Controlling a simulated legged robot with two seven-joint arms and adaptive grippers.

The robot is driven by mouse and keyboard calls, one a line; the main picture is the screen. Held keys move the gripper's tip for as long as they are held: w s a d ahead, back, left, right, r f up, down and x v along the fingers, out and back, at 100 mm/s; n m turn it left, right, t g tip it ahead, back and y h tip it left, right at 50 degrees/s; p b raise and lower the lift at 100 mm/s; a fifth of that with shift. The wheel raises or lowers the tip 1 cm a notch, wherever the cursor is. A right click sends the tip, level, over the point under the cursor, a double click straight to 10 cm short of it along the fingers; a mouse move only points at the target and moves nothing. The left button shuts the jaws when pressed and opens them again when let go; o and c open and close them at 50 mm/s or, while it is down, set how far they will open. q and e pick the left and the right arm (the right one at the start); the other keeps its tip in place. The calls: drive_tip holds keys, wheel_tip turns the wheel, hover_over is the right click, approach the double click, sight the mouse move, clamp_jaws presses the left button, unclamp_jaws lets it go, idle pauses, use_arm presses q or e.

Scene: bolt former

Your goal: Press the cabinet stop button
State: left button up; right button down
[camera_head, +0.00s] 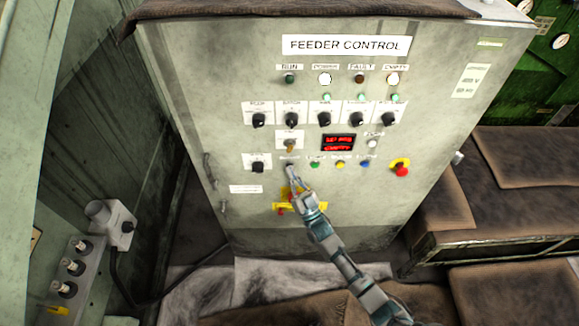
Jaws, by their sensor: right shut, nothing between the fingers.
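The grey control cabinet (330,222), labelled FEEDER CONTROL, stands in front of me. A red mushroom button (402,171) with a yellow surround sits at the right of its lower button row. My right arm reaches up from the lower right. My right gripper (291,175) is shut and empty, with its tips at the left end of that row, well left of the red button. It is just below or over a small dark control (289,165); I cannot tell if it touches. The gripper partly hides a yellow plate (285,207) with a red part. My left gripper is out of view.
Green (314,164), yellow (340,164) and blue (365,164) buttons sit between the gripper and the red button. Black knobs and a red display (339,143) are above. Brown-covered benches (525,165) stand at right, a switch box (75,270) at lower left.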

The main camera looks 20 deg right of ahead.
drive_tip(key=shift+s, duration=0.1)
drive_tip(key=shift+s+a+p, duration=0.25)
drive_tip(key=shift+s+p, duration=0.25)
drive_tip(key=shift+s, duration=0.25)
drive_tip(key=s+p, duration=0.1)
drive_tip(key=s, duration=0.1)
drive_tip(key=s+a+p, duration=0.1)
drive_tip(key=s, duration=0.1)
drive_tip(key=shift+s+a, duration=0.2)
drive_tip(key=shift+s, duration=0.2)
idle(0.6)
